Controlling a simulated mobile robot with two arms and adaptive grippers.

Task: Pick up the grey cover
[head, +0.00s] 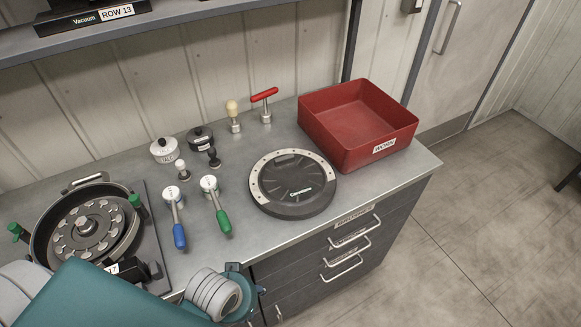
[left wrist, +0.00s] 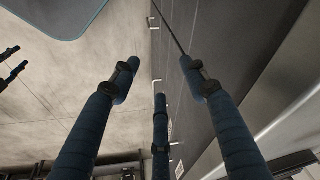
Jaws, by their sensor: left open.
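The grey cover, a dark grey round disc (head: 293,183) with a paler rim band, lies flat on the metal bench top (head: 245,160) in the middle of the head view. My left gripper (head: 250,287) is low in the head view, by the bench's front edge, left of and nearer than the disc and apart from it. In the left wrist view its three blue-wrapped fingers (left wrist: 160,85) are spread with nothing between them; floor and drawer fronts show beyond. The disc does not show there. My right gripper is in neither view.
A red bin (head: 358,125) stands right behind the disc. Blue- and green-handled tools (head: 217,206) lie left of it. Small knobbed pieces and a red T-handle (head: 265,100) stand behind. A round seed meter (head: 88,225) sits at left. A shelf (head: 110,28) runs above the back.

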